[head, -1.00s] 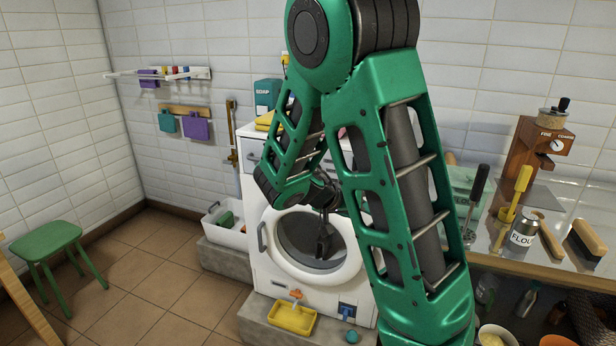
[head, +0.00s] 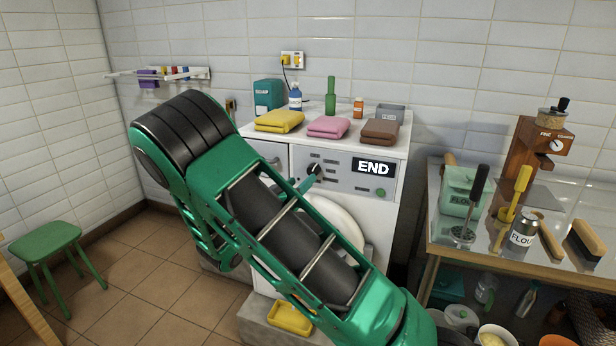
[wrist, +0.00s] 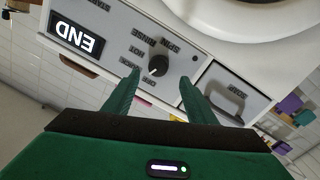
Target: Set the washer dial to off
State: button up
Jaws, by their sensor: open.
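The washer (head: 395,215) stands against the tiled wall, with a grey control panel on its upper front. Its dial (head: 315,170) is a dark round knob left of a lit display (head: 373,168) reading END. In the wrist view the panel appears upside down, and the dial (wrist: 158,65) has labels around it, including OFF, HOT, RINSE and SPIN. My gripper (wrist: 160,76) is open, its green fingers on either side of the dial in that view. I cannot tell whether they touch it or exactly where its pointer aims. In the head view my arm hides much of the washer door.
Folded yellow (head: 280,121), pink (head: 328,127) and brown (head: 380,133) towels lie on the washer top, with bottles and a soap box behind. A cluttered bench (head: 520,258) stands to the right. A green stool (head: 46,243) is at left; the floor between is clear.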

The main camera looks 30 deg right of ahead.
aim_at(311, 172)
jog(key=x, duration=0.7)
jog(key=shift+c, duration=0.2)
jog(key=c, duration=1)
